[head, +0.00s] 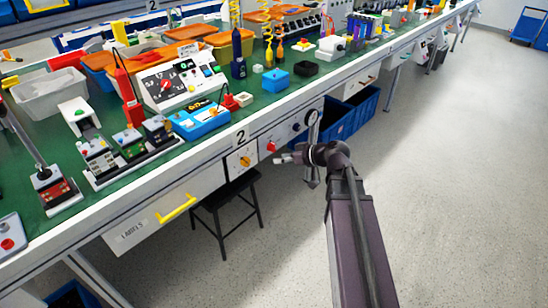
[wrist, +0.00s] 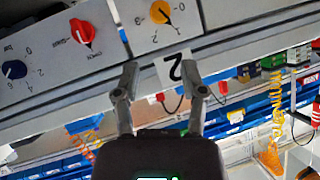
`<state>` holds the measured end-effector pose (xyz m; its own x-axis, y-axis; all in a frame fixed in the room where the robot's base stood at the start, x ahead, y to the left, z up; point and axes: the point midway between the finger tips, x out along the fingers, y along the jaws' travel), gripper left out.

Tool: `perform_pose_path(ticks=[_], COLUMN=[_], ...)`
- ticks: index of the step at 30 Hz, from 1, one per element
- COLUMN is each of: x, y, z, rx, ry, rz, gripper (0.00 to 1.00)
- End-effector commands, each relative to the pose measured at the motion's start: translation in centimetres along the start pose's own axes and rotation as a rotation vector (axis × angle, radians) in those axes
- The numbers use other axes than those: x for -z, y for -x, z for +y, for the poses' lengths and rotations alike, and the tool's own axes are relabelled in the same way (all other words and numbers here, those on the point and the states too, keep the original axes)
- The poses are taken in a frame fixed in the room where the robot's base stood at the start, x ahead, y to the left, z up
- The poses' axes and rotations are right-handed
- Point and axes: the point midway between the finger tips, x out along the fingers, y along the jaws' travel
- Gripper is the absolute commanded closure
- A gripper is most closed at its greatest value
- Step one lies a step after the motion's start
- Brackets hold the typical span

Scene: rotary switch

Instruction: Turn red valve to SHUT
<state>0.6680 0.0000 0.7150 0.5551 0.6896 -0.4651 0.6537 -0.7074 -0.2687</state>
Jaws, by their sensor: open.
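The red valve (head: 271,147) is a small knob on the grey panel under the front edge of the bench. In the wrist view, the red valve (wrist: 82,31) is at upper left, with a white mark on its handle. Small words are printed below it there, one towards the left and one towards the right. I cannot tell for sure which one the handle points to. My gripper (head: 284,159) is in front of the panel, near the valve and apart from it. In the wrist view my gripper (wrist: 159,62) is open and empty, with the valve beyond its left finger.
A yellow knob (wrist: 160,12) and a blue knob (wrist: 14,70) are on either side of the valve. A black stool (head: 225,205) stands below the bench. Blue bins (head: 350,118) stand behind my arm.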

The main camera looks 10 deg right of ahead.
Motion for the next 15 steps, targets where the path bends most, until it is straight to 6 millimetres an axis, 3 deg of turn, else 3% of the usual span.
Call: perform_pose_path(ticks=[1, 15], x=[-1.2, -3.8], y=[-0.7, -1.2], z=[1.1, 7.2], rx=[-0.005, -0.081], ry=[0.014, 0.156], rz=[0.033, 0.335], gripper=[0.46, 0.46])
